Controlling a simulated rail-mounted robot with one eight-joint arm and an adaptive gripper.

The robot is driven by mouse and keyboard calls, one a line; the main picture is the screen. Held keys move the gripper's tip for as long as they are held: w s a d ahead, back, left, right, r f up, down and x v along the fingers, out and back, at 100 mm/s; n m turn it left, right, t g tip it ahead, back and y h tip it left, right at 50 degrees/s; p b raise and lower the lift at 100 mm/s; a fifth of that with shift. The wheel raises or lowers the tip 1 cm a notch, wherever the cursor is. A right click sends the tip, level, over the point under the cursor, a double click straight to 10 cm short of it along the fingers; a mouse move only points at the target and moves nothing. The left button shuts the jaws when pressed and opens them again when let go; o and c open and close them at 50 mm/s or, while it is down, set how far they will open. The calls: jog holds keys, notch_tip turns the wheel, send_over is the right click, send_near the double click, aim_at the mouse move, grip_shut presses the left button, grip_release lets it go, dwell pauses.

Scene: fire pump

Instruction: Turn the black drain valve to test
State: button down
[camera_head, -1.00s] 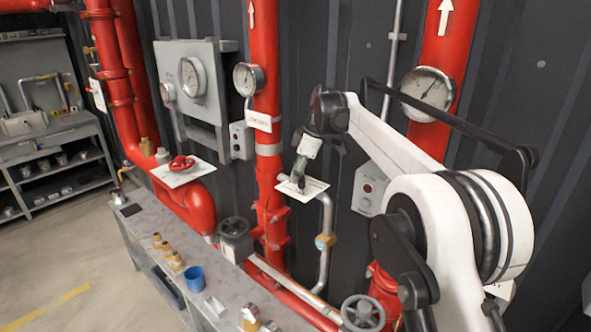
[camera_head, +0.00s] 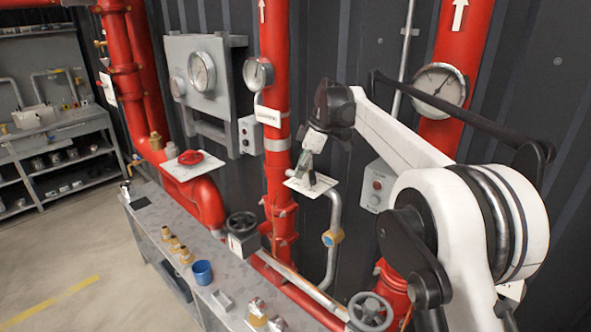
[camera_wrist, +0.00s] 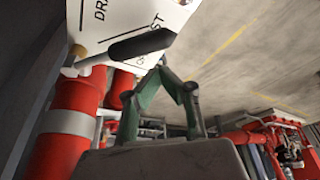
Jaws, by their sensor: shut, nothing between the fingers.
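The black drain valve handle (camera_wrist: 143,44) lies across its white label plate (camera_wrist: 120,18) in the wrist view. Its free end lies by the lettering ending in "ST", partly covering it; lettering starting "DRA" is near the top edge. The handle's metal end is at the left, by a red pipe. My gripper (camera_wrist: 163,68) has green fingers drawn together at the tips, with nothing between them. The tips appear close to the handle near its free end; I cannot tell whether they touch. In the head view, my gripper (camera_head: 303,172) is over the plate (camera_head: 322,186).
A grey pipe with a brass fitting (camera_head: 332,238) runs below the plate. Red pipes (camera_head: 275,120) and a grey control box (camera_head: 377,185) stand nearby. A red valve wheel (camera_head: 191,157) is further left. A bench (camera_head: 150,205) holds brass fittings and a blue cup (camera_head: 202,272).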

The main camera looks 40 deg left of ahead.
notch_tip(320, 180, up, 10)
jog(key=d, duration=0.1)
jog(key=shift+w+b, duration=0.35)
jog(key=shift+d, duration=0.1)
